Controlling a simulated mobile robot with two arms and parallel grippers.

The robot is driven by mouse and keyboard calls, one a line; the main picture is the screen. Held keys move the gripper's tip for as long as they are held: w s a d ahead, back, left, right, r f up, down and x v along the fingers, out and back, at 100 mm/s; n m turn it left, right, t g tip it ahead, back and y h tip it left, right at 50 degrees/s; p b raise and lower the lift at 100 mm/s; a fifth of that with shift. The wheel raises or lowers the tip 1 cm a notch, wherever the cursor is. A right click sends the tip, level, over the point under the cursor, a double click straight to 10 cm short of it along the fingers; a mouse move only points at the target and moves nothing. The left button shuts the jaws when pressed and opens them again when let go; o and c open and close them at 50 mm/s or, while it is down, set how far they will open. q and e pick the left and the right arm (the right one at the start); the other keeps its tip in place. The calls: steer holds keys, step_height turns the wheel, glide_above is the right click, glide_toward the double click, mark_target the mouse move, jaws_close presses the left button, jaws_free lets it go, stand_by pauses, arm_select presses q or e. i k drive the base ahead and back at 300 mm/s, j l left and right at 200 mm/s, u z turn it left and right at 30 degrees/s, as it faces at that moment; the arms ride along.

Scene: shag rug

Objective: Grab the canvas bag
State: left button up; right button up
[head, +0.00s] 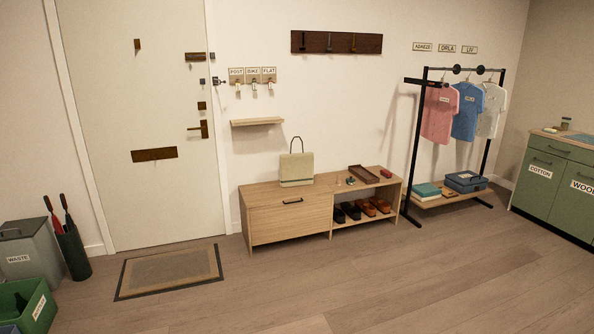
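The canvas bag (297,169) is beige with a darker lower band and a thin dark handle loop standing up from its top. It stands upright on the wooden bench (265,197), left of the middle of the bench top. Neither of my grippers shows in the head view, and nothing is touching the bag.
A brown tray (363,174) and small items lie on the bench right of the bag. A small shelf (257,122) is on the wall above. A doormat (170,271) lies at the door. A clothes rack (456,140) stands right. The floor before the bench is clear.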

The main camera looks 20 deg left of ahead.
mark_target(296, 169)
steer(key=i, duration=0.9)
steer(key=i+u, duration=0.1)
steer(key=i, duration=0.8)
steer(key=i+l, duration=0.15)
steer(key=i, duration=0.75)
steer(key=i+u, duration=0.1)
steer(key=i, duration=0.8)
steer(key=i+l+u, duration=0.15)
steer(key=i+u, duration=0.3)
steer(key=i+l+u, duration=0.25)
steer(key=u, duration=0.25)
steer(key=i+l+u, duration=0.65)
steer(key=l+u, duration=0.25)
steer(key=l, duration=0.05)
